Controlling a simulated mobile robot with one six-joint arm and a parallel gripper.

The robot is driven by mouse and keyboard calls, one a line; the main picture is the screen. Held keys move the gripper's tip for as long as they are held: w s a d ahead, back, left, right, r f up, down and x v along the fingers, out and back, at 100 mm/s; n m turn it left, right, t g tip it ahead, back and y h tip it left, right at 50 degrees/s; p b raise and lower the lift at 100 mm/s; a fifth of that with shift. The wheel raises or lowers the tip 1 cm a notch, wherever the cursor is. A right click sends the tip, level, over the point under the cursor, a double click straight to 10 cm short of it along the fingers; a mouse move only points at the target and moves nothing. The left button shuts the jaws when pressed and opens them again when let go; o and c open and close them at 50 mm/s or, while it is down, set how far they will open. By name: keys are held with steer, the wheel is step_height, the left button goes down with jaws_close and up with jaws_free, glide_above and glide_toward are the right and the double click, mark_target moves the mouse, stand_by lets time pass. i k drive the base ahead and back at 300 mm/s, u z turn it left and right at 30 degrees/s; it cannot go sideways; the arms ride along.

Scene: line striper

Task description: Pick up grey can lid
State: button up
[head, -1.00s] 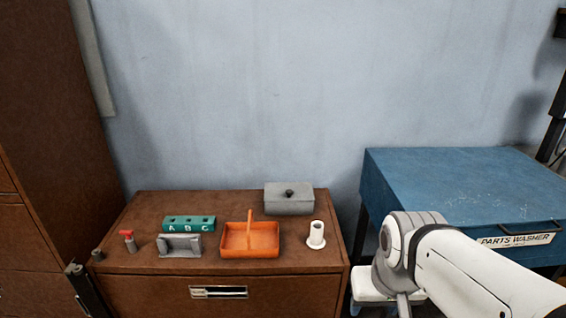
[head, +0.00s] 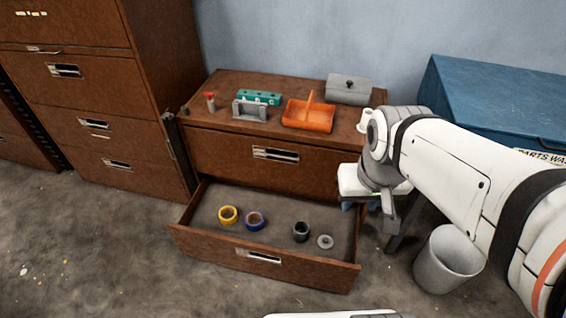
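A small grey round disc with a raised middle, which looks like the grey can lid (head: 325,242), lies flat in the open lower drawer (head: 264,284), toward its right end. A dark grey cup-like can (head: 300,232) stands just left of it. My white arm comes in from the right. My gripper (head: 360,206) appears to be at the white wrist part, above and right of the lid and apart from it. Its fingers are small and partly hidden, so their opening is unclear. I see nothing held.
An orange caddy (head: 308,117), a grey box (head: 349,89) and a green block (head: 259,97) stand on the cabinet top. A grey bin (head: 447,261) stands on the floor at right.

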mark_target(324, 242)
steer(key=u, duration=0.25)
steer(key=k, duration=1.55)
steer(key=z, duration=0.9)
steer(key=k, duration=0.9)
steer(key=u, duration=0.1)
steer(key=i, duration=1.4)
steer(key=z, duration=0.05)
